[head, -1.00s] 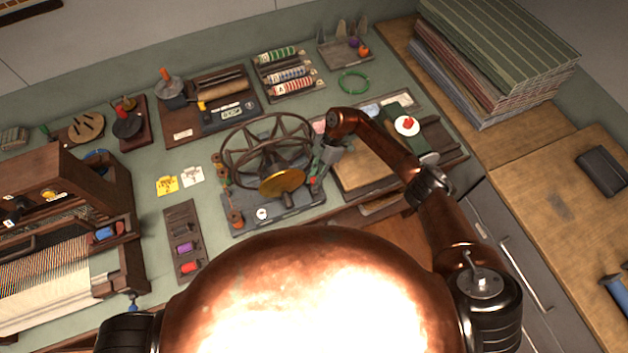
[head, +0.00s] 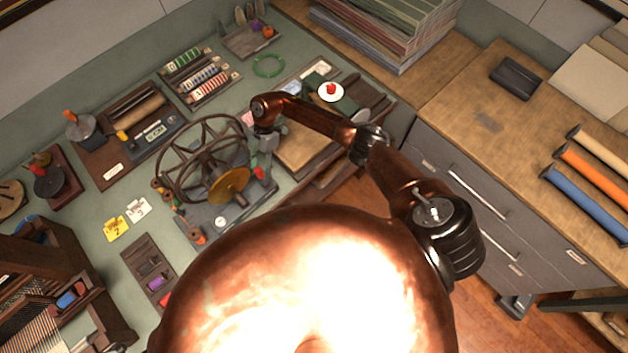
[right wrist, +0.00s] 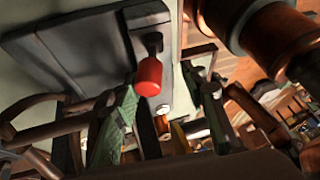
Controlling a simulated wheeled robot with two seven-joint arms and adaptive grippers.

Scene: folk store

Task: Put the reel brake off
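The reel (head: 203,150) is a dark spoked wheel with a brass disc (head: 230,186), mounted on a dark grey base (head: 215,213) on the bench. A red knob (head: 259,172) stands at the base's right side, probably the brake handle. It shows large in the right wrist view (right wrist: 149,76), on a short stem from a grey plate. My right gripper (head: 262,155) reaches down beside the reel, right at the knob. In the right wrist view its two fingers (right wrist: 163,115) are apart, with the knob between them in the picture; contact cannot be told. My left gripper is out of view.
A loom (head: 50,285) stands at the left. A spool tray (head: 150,270) and numbered cards (head: 117,229) lie left of the reel. A wooden board (head: 308,145) lies close at right. Stacked cloth (head: 385,30) and coloured rolls (head: 590,190) are farther right.

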